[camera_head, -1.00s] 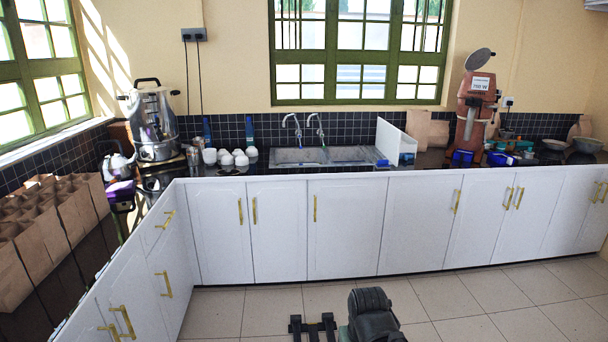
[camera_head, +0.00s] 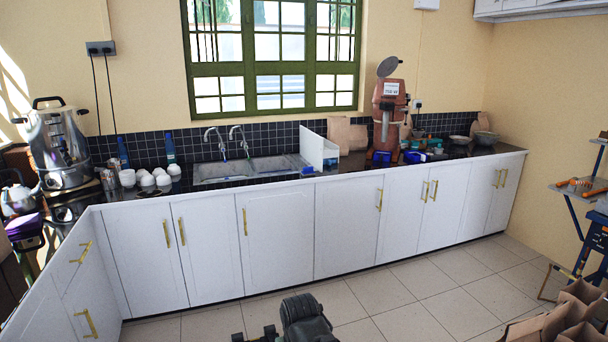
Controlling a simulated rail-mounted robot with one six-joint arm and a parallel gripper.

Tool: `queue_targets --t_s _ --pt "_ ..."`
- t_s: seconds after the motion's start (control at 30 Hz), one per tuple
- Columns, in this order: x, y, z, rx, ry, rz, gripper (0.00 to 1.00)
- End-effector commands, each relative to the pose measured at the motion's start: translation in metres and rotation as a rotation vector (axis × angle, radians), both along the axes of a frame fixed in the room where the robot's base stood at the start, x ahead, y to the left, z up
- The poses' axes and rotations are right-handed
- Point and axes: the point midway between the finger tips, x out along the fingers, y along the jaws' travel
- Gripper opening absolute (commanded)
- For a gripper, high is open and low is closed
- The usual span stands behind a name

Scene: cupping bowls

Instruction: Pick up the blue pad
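A dark part of my arm shows at the bottom centre, far from the counter. I cannot make out gripper fingertips.
The sink (camera_head: 250,170) is set in a dark counter over white cabinets (camera_head: 277,235). White cups (camera_head: 147,179) and a steel urn (camera_head: 60,145) stand left. Bowls (camera_head: 484,138) are at the right end. Paper bags (camera_head: 545,325) stand lower right. The tiled floor (camera_head: 410,285) before the cabinets is open.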

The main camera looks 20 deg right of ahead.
Motion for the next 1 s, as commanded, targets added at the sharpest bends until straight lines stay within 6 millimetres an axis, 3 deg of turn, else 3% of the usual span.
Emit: queue_targets --t_s 0.47,0.83,1.0 --pt "0.0 0.0 0.0 0.0 0.0 0.0 0.44" --pt "0.0 0.0 0.0 0.0 0.0 0.0 1.0" --pt "0.0 0.0 0.0001 0.0 0.0 0.0 1.0"
